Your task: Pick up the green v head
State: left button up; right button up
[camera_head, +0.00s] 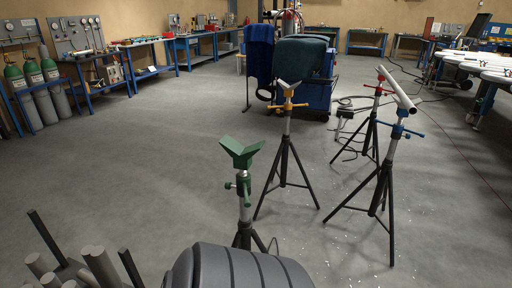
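The green v head (241,153) is a V-shaped green piece on top of a black tripod stand near the lower middle of the head view. A green clamp collar (240,188) sits below it on the silver post. The V opens upward, and nothing lies in it. Neither of my grippers shows in this view, so their state and distance from the v head cannot be seen. The stand's lower legs are partly hidden behind a dark ribbed rounded object at the bottom edge.
Behind it stand a tripod with a yellow head (289,91), and red and blue stands (400,129) carrying a pale pipe (396,88). The dark ribbed object (235,268) and upright bars (100,262) are in front. Open floor (120,160) lies left. A blue cart (316,95) is behind.

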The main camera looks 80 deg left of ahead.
aim_at(235, 149)
jog(key=u, duration=2.85)
jog(key=z, duration=5.15)
jog(key=u, duration=5.15)
